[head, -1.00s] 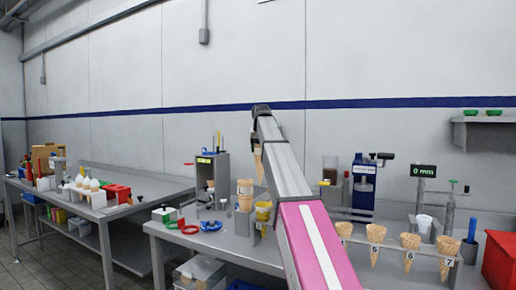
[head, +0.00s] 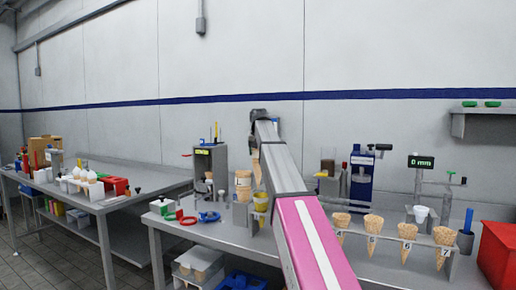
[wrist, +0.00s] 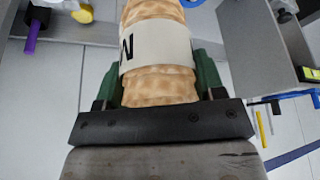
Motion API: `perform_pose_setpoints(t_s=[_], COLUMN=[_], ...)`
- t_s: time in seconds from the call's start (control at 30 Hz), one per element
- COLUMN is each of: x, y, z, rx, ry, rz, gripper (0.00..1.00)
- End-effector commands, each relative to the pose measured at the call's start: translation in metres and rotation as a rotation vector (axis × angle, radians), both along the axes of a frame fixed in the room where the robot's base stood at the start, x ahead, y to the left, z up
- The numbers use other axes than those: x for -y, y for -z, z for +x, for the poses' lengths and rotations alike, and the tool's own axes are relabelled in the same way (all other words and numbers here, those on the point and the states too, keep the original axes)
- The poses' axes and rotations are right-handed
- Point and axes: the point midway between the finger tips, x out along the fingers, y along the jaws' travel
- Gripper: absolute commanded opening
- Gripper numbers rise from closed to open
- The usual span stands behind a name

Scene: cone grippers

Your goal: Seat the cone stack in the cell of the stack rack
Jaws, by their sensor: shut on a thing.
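My gripper (wrist: 155,78) is shut on the cone stack (wrist: 158,92), nested tan waffle cones with a white band bearing a dark letter. Its green fingers press both sides of the stack in the wrist view. In the head view the held stack (head: 256,172) shows in part beside my arm, above the middle table; my arm hides the jaws. Another banded cone stack (head: 243,183) stands on that table, left of my arm. A grey rack (head: 425,260) with numbered cells holds several cones at the right. I cannot tell which fixture is the stack rack.
A grey dispenser (head: 211,165) stands at left, a blue machine (head: 362,180) and a red bin (head: 498,256) at right. Blue rings (head: 208,217) lie near the front edge. The tabletop before them is fairly clear.

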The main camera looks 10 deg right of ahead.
Motion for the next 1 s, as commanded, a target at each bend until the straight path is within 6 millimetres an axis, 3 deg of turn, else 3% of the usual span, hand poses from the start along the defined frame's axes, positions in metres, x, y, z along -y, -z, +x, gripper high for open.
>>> perform_pose_setpoints(t_s=[1.0], x=[0.000], y=[0.070], z=[0.000], rx=[0.000], ry=[0.000], rz=[0.000], gripper=[0.50])
